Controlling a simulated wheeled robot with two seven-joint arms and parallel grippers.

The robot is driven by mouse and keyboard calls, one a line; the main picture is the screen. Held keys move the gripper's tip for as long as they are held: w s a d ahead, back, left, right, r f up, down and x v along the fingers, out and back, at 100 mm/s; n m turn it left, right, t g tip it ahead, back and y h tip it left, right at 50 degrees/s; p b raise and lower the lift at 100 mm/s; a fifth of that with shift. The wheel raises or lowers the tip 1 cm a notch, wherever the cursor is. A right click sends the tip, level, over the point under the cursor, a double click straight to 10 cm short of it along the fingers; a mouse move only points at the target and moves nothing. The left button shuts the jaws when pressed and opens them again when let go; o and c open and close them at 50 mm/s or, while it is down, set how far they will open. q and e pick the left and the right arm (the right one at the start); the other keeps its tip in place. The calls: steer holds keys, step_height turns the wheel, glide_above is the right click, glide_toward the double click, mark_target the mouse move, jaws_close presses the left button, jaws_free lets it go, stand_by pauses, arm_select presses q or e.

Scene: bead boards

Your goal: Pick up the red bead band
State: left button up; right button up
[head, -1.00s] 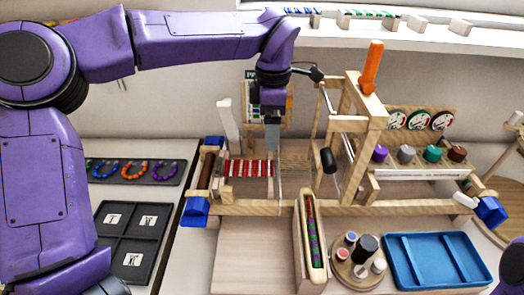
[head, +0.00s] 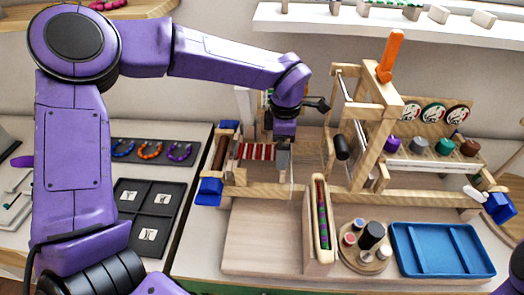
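A red band with pale stripes (head: 257,151), which looks like the red bead band, lies across the left part of the wooden loom frame (head: 268,190). Its right end is partly hidden behind my arm. My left gripper (head: 284,166) points down just right of the band, over the loom's front part. Its grey fingers overlap in this view, so I cannot tell whether they are open or touching anything. My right gripper is not in view; only a bit of purple arm shows at the right edge.
A black tray (head: 125,143) with curved blue, orange and purple bead strands lies left, behind a black compartment tray (head: 147,212). A wooden bead holder (head: 309,236), a round stand with jars (head: 384,262) and a blue tray (head: 440,252) stand in front. An orange handle (head: 389,57) rises from the loom.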

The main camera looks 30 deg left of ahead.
arm_select(q)
steer(key=c, duration=1.1)
